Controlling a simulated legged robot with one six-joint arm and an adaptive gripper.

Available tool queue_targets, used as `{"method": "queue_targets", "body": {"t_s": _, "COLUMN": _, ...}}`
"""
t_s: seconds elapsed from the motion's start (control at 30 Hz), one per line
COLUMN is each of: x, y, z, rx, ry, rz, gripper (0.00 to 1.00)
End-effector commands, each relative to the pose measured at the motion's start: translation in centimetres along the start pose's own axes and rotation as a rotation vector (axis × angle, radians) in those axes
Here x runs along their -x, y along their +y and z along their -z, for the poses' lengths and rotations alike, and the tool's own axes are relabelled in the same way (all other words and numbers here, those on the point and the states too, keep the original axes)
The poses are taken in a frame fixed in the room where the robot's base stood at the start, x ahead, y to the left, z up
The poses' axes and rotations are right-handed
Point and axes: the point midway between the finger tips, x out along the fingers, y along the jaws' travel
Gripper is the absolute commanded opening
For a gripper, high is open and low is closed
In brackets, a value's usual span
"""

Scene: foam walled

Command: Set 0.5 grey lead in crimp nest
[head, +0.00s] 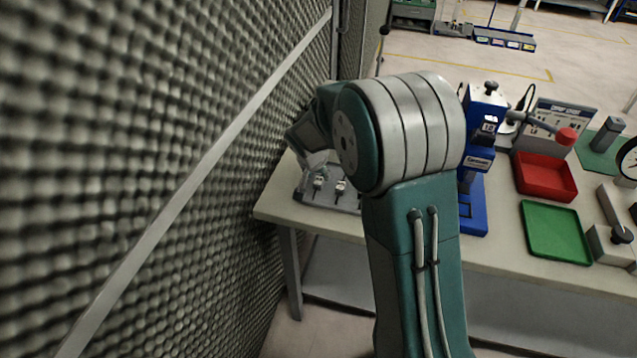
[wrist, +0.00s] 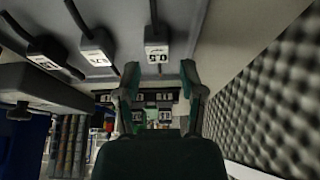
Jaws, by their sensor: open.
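In the wrist view, a lead with a white tag (wrist: 157,54) lies between and just beyond my open fingertips (wrist: 160,82). The tag appears to read 0.5 upside down, and its dark cable runs up out of view. Two more tagged leads, a middle one (wrist: 97,58) and a left one (wrist: 43,60), lie to its left. Nothing is held. In the head view, the grey lead rack (head: 330,200) sits at the table's left end under my wrist, with small tagged pieces (head: 340,186) on it. The blue crimp press (head: 480,160) stands right of my arm. Its nest is hard to make out.
A red bin (head: 545,177), a green tray (head: 556,232) and a sign board (head: 560,118) are right of the press. A grey foam wall (head: 170,150) rises close along the left of the table and my arm. It also shows at right in the wrist view (wrist: 265,100).

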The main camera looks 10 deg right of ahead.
Motion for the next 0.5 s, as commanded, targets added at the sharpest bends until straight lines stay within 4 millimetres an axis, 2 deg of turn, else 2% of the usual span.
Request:
{"method": "queue_targets", "body": {"t_s": 0.1, "x": -2.0, "y": 0.2, "z": -0.1, "rx": 0.000, "ry": -0.003, "rz": -0.002, "gripper": 0.51}}
{"method": "queue_targets", "body": {"t_s": 0.2, "x": -3.0, "y": 0.1, "z": 0.0, "rx": 0.000, "ry": -0.002, "rz": -0.001, "gripper": 0.51}}
{"method": "queue_targets", "body": {"t_s": 0.47, "x": -3.2, "y": 0.1, "z": 0.0, "rx": 0.000, "ry": 0.000, "rz": 0.000, "gripper": 0.51}}
{"method": "queue_targets", "body": {"t_s": 0.5, "x": -3.2, "y": 0.1, "z": 0.0, "rx": 0.000, "ry": 0.000, "rz": 0.000, "gripper": 0.38}}
